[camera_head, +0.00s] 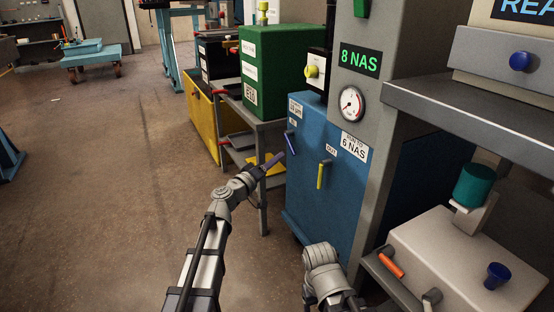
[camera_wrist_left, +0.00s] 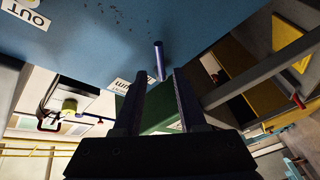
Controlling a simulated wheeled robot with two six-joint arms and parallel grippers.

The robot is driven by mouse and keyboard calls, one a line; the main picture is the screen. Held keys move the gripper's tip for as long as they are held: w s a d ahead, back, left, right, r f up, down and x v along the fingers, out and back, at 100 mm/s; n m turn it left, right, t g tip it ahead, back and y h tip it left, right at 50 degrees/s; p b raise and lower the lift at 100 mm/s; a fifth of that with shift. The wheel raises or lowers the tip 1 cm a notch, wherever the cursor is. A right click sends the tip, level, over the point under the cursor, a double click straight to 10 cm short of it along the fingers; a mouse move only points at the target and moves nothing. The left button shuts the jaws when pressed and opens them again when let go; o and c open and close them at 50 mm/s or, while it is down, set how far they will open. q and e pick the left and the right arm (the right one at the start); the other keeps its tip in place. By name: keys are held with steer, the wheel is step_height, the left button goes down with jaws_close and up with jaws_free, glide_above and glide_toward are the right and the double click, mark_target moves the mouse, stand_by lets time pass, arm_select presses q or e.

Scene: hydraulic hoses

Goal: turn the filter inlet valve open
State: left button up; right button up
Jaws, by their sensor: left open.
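The filter inlet valve has a blue lever (camera_head: 290,143) on the front of the blue cabinet (camera_head: 318,215), by the IN label. It points downward and slightly tilted in the head view. In the left wrist view the blue lever (camera_wrist_left: 159,60) lies just beyond the fingertips, in line with the gap between them. My left gripper (camera_head: 273,160) is open and empty, to the left of the lever and a little lower in the head view. Its two dark fingers (camera_wrist_left: 159,80) stand apart with a gap. My right gripper does not show; only part of my right arm does.
A yellow lever (camera_head: 322,174) marked OUT is right of the blue one. A gauge (camera_head: 351,104) and an 8 NAS display (camera_head: 360,58) are on the grey post. A grey metal stand (camera_head: 262,185) is close behind my left gripper.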

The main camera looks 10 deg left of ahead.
arm_select(q)
steer(key=r+m+p, duration=0.2)
steer(key=p, duration=0.1)
steer(key=s+r+m+g+p, duration=0.1)
steer(key=r+m+p, duration=0.1)
steer(key=m+p, duration=0.1)
steer(key=d+r+m+g+p, duration=0.1)
steer(key=r+m+p, duration=0.1)
steer(key=m+p, duration=0.1)
steer(key=shift+s+r+p, duration=0.2)
steer(key=shift+s+p, duration=0.2)
steer(key=shift+p, duration=0.3)
jaws_close()
steer(key=shift+s+a+r+m+g+y+p, duration=0.25)
steer(key=shift+s+r+m+g+y+p, duration=0.4)
steer(key=shift+m+p, duration=1.3)
steer(key=shift+s+a+r+m+g+y+p, duration=0.3)
steer(key=shift+r+m+g+p, duration=0.45)
steer(key=shift+m+p, duration=1.2)
steer(key=shift+s+a+r+m+g+y+p, duration=0.2)
steer(key=shift+s+r+m+g+y+p, duration=0.5)
steer(key=shift+m+p, duration=1.25)
